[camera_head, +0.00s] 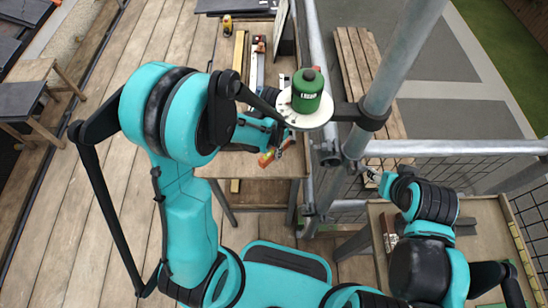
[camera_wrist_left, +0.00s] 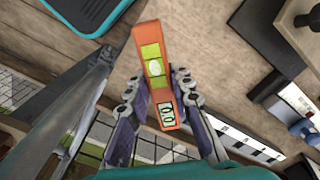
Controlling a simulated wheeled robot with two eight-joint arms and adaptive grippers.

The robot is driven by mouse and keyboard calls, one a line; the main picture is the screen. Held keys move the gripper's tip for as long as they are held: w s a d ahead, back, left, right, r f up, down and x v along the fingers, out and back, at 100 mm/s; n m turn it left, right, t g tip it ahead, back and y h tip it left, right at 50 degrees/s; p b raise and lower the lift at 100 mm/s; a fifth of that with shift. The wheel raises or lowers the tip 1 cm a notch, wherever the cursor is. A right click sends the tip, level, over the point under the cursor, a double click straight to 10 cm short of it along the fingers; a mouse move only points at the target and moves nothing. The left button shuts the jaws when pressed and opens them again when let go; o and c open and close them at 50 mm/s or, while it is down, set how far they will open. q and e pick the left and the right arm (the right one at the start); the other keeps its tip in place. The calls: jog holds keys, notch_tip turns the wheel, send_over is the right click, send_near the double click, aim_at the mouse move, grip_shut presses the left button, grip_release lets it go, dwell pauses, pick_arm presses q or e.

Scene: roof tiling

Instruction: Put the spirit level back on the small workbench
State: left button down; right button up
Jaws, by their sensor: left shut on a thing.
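The spirit level is an orange bar with a yellow-green vial and a small display in the left wrist view (camera_wrist_left: 155,65). My left gripper (camera_wrist_left: 152,100) is shut on it, one finger on each side. In the head view, my left gripper (camera_head: 280,140) is over the wooden bench (camera_head: 240,165), and the orange-yellow end of the level (camera_head: 265,159) shows below it. I cannot tell whether the level touches the bench. My right gripper (camera_head: 374,177) is small at the right, near the railing, and its fingers are unclear.
A green gas canister (camera_head: 307,90) stands on a round white plate beside the metal scaffold post (camera_head: 395,70), close to my left gripper. Several tools lie at the bench's far end. Another wooden table (camera_head: 490,235) is at the right. Deck boards (camera_head: 120,190) are clear at the left.

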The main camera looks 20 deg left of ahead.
pick_arm(q)
jog(key=shift+w+f, duration=0.2)
jog(key=shift+f+b, duration=0.9)
jog(key=shift+f, duration=1.05)
jog(key=shift+f, duration=0.1)
jog(key=c, duration=1.3)
grip_release()
jog(key=shift+c, duration=0.2)
